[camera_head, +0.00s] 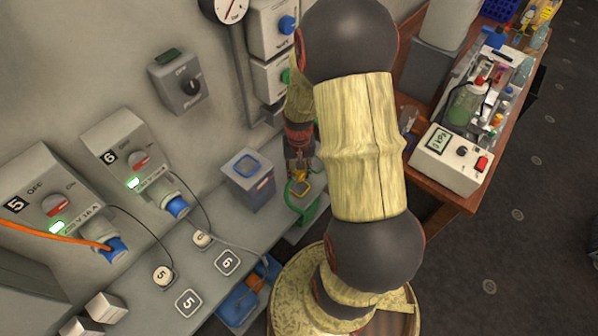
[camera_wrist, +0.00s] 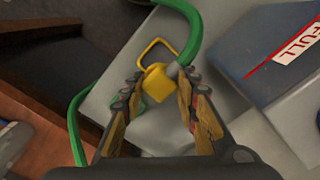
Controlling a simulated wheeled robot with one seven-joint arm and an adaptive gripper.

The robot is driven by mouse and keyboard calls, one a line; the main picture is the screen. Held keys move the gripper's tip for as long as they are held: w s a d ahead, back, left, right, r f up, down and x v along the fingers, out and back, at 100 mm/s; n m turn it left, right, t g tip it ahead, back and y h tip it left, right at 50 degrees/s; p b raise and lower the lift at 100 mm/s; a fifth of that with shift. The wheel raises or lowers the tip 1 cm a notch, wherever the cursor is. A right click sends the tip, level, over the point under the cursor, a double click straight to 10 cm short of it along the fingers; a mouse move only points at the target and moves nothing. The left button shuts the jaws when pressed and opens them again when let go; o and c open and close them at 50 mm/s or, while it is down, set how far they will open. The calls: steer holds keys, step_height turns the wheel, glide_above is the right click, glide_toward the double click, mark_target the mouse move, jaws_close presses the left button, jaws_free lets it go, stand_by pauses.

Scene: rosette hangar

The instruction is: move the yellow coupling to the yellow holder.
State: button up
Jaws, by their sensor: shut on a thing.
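The yellow coupling (camera_wrist: 158,84) is a small yellow block between my fingertips in the wrist view, with a green hose (camera_wrist: 191,35) running from it. My gripper (camera_wrist: 160,92) is shut on it. A thin yellow loop (camera_wrist: 153,48) shows just beyond the block; I cannot tell whether it belongs to the coupling. In the head view my gripper (camera_head: 299,178) points down by the bench edge, right of a grey-blue box, with the yellow coupling (camera_head: 300,189) and green hose (camera_head: 305,214) below it. I cannot make out a separate yellow holder.
The grey-blue box (camera_head: 249,182) has a blue square on top; its FULL label (camera_wrist: 298,44) shows in the wrist view. Switch boxes 5 (camera_head: 50,199) and 6 (camera_head: 132,153) line the wall. A wooden table (camera_head: 446,190) with a meter (camera_head: 450,160) stands right.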

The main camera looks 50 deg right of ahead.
mark_target(299, 187)
steer(key=shift+f+b, duration=1.7)
steer(key=shift+f, duration=0.85)
steer(key=shift+f, duration=0.5)
stand_by(0.7)
steer(key=o, duration=1.2)
steer(key=shift+o, duration=0.2)
step_height(299, 187, up, 12)
